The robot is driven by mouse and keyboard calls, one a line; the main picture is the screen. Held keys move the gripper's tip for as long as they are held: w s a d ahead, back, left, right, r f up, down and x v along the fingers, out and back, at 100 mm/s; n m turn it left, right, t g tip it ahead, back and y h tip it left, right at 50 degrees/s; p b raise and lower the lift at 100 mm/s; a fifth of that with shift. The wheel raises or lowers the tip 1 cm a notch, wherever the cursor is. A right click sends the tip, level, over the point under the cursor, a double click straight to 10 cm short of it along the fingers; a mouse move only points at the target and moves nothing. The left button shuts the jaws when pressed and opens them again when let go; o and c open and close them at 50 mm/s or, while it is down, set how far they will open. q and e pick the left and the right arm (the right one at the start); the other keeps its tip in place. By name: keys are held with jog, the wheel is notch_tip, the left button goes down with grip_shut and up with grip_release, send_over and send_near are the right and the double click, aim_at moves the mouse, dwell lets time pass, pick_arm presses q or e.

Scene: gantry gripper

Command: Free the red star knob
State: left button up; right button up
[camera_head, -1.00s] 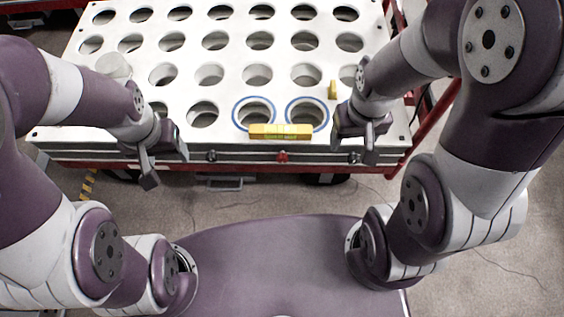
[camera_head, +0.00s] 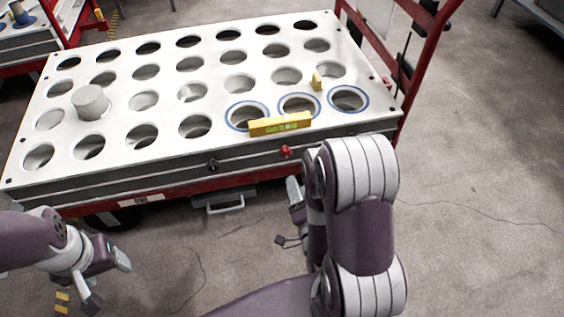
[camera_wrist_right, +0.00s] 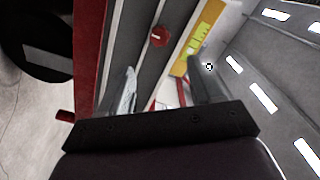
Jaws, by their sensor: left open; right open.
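The red star knob (camera_head: 285,152) sits on the front side of the white perforated table (camera_head: 60,170), below the yellow level bar. In the right wrist view the knob (camera_wrist_right: 158,37) shows beyond my two fingers, roughly between their lines, with nothing touching it. My right gripper (camera_head: 287,214) is open and empty, below and in front of the table's edge, partly hidden by my arm. My left gripper (camera_head: 108,280) is open and empty at the lower left, over the floor and well away from the knob.
The yellow level bar (camera_head: 280,124) lies along the front edge, with a small yellow block (camera_head: 316,81) behind it. A grey cylinder (camera_head: 91,102) stands at the left. A black knob (camera_head: 213,165) is left of the red one. A red frame (camera_head: 424,60) rises at the right.

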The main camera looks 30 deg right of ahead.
aim_at(287, 155)
jog(key=b+x, duration=0.4)
jog(key=x, duration=0.6)
jog(key=shift+w+f, duration=0.15)
jog(key=shift+w, duration=0.25)
jog(key=shift+w+d, duration=0.1)
jog(key=shift+w, duration=0.55)
jog(key=shift+r, duration=0.2)
jog(key=c, duration=1)
